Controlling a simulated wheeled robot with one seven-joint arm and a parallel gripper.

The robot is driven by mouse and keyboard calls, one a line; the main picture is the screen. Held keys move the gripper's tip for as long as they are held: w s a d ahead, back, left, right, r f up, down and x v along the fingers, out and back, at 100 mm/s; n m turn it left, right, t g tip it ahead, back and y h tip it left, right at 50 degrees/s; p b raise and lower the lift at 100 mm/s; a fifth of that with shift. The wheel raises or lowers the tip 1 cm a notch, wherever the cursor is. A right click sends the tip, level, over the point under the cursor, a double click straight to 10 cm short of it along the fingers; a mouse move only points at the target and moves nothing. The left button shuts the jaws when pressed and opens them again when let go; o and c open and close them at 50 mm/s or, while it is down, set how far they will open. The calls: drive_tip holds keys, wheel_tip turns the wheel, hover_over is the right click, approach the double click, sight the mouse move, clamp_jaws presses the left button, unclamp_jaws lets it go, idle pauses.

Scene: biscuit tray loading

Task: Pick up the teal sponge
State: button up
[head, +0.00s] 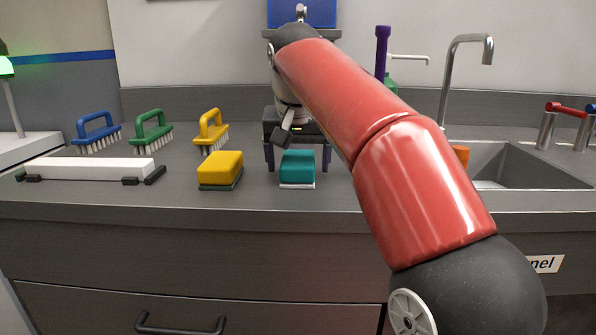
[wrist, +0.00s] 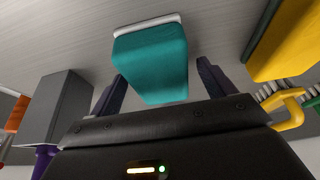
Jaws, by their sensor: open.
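The teal sponge (head: 297,167) stands on the grey counter near its front edge, with a white layer at its base. It also shows in the wrist view (wrist: 151,62), close ahead of my gripper. My gripper (head: 298,160) is open behind the sponge in the head view, one dark finger to each side of it. In the wrist view the two fingers of my gripper (wrist: 160,85) sit left and right of the sponge's near end. I cannot tell whether either finger touches it. Part of the gripper is hidden behind the sponge in the head view.
A yellow sponge (head: 220,168) stands to the left. Blue (head: 97,130), green (head: 151,130) and yellow (head: 211,128) brushes stand farther back. A white bar-shaped object (head: 88,168) lies at far left. A sink (head: 500,170) with a tall tap (head: 447,80) is at right.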

drive_tip(key=shift+f, duration=0.2)
idle(0.6)
drive_tip(key=shift+c, duration=0.4)
drive_tip(key=c, duration=1)
drive_tip(key=shift+c, duration=0.2)
